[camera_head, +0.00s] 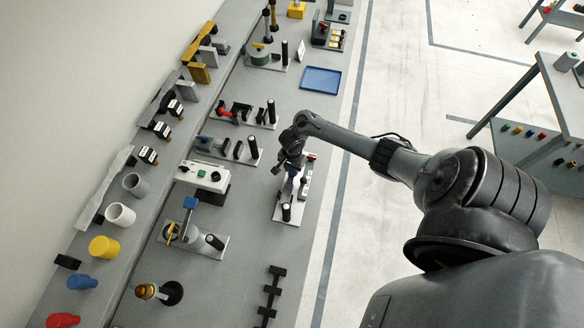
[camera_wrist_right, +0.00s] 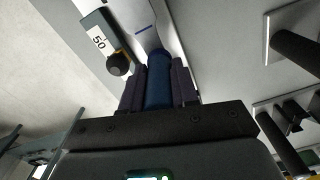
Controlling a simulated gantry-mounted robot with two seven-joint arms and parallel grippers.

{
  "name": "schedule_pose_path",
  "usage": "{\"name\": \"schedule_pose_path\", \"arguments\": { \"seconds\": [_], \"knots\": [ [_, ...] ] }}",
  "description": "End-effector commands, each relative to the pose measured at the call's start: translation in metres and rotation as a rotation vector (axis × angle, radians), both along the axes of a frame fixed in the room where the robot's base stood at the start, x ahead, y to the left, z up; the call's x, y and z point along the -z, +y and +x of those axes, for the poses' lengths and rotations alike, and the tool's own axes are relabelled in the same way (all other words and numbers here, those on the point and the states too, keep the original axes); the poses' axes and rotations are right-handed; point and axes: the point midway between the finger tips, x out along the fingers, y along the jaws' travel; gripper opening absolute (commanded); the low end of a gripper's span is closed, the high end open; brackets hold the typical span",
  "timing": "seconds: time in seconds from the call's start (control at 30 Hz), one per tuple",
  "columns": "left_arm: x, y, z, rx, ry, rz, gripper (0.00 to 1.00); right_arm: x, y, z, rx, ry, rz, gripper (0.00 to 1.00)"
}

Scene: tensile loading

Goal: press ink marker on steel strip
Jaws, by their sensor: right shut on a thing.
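In the right wrist view, a dark blue ink marker (camera_wrist_right: 158,82) sits between the two dark fingers of my right gripper (camera_wrist_right: 157,72), which is shut on it. The marker's end points at a pale steel strip (camera_wrist_right: 152,15). A short blue line (camera_wrist_right: 145,29) shows on the strip just beyond the marker's end. I cannot tell whether the tip touches the strip. In the head view, my right gripper (camera_head: 285,163) is over the far end of a white fixture plate (camera_head: 280,214) and hides part of it. My left gripper is not in view.
A block labelled 50 (camera_wrist_right: 98,38) with a black knob lies beside the strip. Other stations with black posts stand to the left, including a white control box (camera_head: 203,176). A blue tray (camera_head: 321,80) lies farther back.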

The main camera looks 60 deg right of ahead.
Motion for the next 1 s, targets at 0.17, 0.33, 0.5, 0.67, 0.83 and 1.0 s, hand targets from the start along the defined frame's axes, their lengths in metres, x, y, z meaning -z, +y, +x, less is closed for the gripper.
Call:
{"name": "schedule_pose_path", "arguments": {
  "seconds": [0.17,0.33,0.5,0.67,0.83,1.0],
  "knots": [
    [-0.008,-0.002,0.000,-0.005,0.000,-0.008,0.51,-0.004,0.000,-0.003,0.002,0.006,0.000,0.00],
    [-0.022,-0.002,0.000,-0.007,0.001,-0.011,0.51,-0.016,0.000,-0.002,0.001,0.004,0.001,0.00],
    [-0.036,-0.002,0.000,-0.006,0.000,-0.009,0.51,-0.026,0.000,-0.001,0.001,0.002,0.000,0.00],
    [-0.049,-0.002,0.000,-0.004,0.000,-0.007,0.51,-0.038,0.000,-0.001,0.000,0.002,0.000,0.00],
    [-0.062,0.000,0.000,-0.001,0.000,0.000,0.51,-0.052,0.000,-0.001,-0.001,0.002,0.000,0.00],
    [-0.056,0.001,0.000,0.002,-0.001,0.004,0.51,-0.060,0.001,0.000,-0.001,0.001,0.001,0.00]
  ]
}}
